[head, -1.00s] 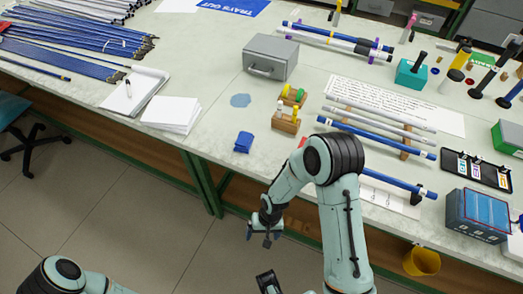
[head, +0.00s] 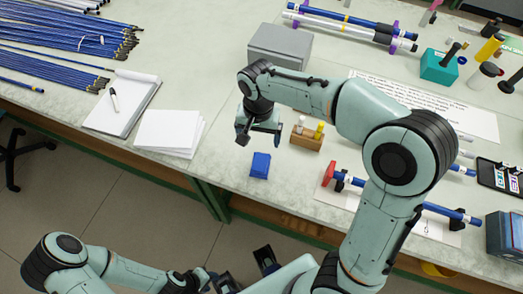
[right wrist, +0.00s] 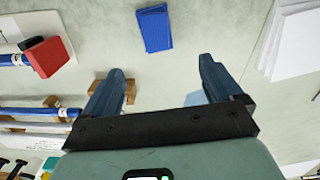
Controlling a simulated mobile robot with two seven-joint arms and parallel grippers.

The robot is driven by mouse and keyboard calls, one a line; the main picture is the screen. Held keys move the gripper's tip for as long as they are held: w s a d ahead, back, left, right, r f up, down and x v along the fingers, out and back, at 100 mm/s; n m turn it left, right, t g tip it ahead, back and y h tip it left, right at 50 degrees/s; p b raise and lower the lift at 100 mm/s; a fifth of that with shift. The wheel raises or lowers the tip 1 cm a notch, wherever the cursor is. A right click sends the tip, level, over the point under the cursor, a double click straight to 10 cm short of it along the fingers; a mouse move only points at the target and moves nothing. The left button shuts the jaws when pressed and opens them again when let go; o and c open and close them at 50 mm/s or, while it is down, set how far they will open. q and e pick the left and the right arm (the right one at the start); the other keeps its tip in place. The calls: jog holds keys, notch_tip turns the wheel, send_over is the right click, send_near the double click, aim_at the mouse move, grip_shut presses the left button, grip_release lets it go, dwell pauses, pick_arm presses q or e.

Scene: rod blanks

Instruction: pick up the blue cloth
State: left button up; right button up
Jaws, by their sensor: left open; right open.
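The blue cloth (head: 260,165) is a small folded blue block lying near the front edge of the workbench. It also shows in the right wrist view (right wrist: 154,28), at the top middle, beyond my fingertips and apart from them. My right gripper (head: 258,138) is over the bench, just behind the cloth in the head view. Its two fingers (right wrist: 160,75) are spread and empty. My left gripper (head: 246,274) is open and low in front of the bench, with no object visible in it.
A wooden block with small bottles (head: 307,136) stands right of the cloth. White paper sheets (head: 170,132) and a notepad (head: 122,103) lie left. A grey box (head: 280,46) stands behind. Bare bench surrounds the cloth.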

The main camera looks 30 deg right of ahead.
jog(key=b, duration=0.1)
send_over(261, 162)
jog(key=f, duration=0.7)
jog(key=shift+w+a+f, duration=0.15)
jog(key=shift+w+f, duration=0.25)
jog(key=shift+s+f+b, duration=0.2)
jog(key=shift+f, duration=1.15)
jog(key=shift+s+f+b, duration=0.15)
jog(key=shift+f, duration=1.2)
jog(key=c, duration=1.1)
